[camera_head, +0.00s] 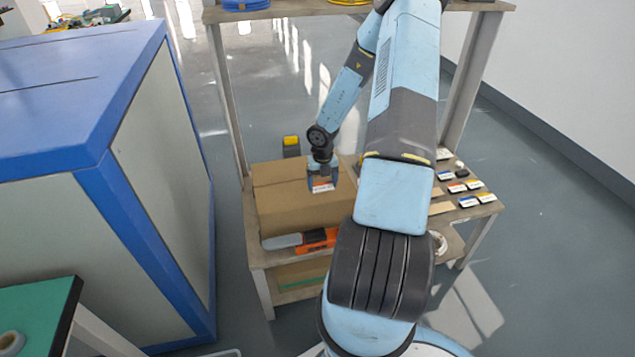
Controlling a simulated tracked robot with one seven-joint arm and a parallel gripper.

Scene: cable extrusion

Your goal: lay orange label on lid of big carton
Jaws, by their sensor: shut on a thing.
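The big carton (285,205) is a brown closed box on the wooden bench, left of my arm. My gripper (322,184) points down over the right part of its lid. It is shut on a small white label with an orange-red band (323,188). The label is at or just above the lid; I cannot tell whether it touches. My arm hides the carton's right side.
Several small labels with coloured bands (466,187) lie on the bench (485,209) at the right. An orange-and-grey tool (318,238) lies in front of the carton. A yellow-and-black object (291,146) stands behind it. A large blue-framed cabinet (150,190) stands at the left.

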